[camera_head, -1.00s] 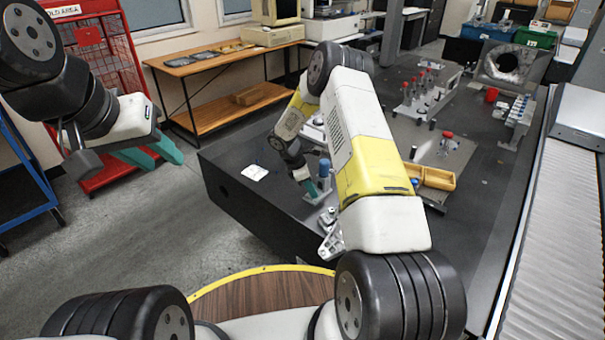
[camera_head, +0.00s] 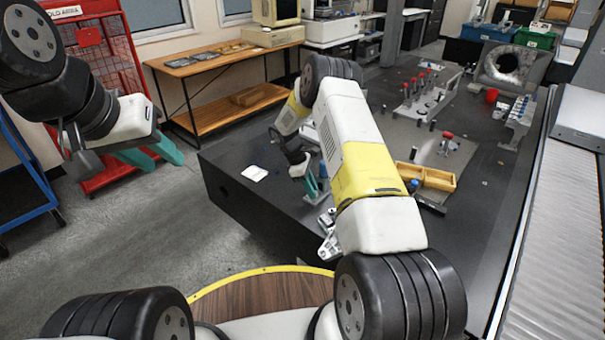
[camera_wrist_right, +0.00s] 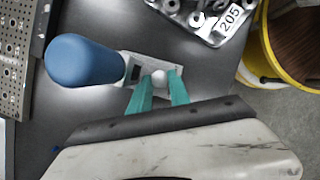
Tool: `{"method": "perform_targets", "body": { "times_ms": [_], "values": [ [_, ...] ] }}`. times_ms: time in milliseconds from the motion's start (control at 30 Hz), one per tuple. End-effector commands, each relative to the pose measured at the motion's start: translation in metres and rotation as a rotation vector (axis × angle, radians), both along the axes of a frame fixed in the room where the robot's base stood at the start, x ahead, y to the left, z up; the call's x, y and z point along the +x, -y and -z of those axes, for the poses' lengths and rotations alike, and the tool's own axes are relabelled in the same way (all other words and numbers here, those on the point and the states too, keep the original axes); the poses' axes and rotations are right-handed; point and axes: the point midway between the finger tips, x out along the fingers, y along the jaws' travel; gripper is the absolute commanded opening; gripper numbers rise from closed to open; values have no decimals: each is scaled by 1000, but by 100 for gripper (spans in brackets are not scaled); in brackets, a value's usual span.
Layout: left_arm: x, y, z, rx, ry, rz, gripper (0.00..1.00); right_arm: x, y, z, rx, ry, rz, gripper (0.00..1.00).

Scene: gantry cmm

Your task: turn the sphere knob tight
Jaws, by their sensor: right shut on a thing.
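The sphere knob (camera_wrist_right: 160,77) is a small pale ball on a light metal fixture (camera_wrist_right: 133,68), low in the middle of the right wrist view. My right gripper (camera_wrist_right: 161,88) has its teal fingers shut on the knob, one on each side. In the head view my right gripper (camera_head: 312,188) is at the front left of the dark table, and the knob is too small to make out there. A blue rounded handle (camera_wrist_right: 85,62) stands on the same fixture, left of the fingers.
A metal tray labelled 205 (camera_wrist_right: 213,20) lies close to the fixture. A perforated plate (camera_wrist_right: 22,50) is at the left of the wrist view. A yellow bin (camera_head: 440,179) and a red-topped post (camera_head: 447,137) stand farther right. The table's front left is mostly bare.

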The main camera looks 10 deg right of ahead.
Motion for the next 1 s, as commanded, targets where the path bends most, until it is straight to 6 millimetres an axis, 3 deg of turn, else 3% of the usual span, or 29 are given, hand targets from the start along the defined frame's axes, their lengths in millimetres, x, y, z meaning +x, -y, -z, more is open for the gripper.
{"method": "perform_targets", "body": {
  "times_ms": [167,200,300,667,1000],
  "values": [
    [0,0,0,0,0,0,36,0,1,0,-1,0,0,0],
    [0,0,0,0,0,0,36,0,1,0,-1,0,0,29],
    [0,0,0,0,0,0,36,0,1,0,-1,0,0,45],
    [0,0,0,0,0,0,36,0,0,0,0,2,-64,45],
    [0,0,0,0,0,0,36,-6,0,0,3,-1,-538,45]
  ]
}}
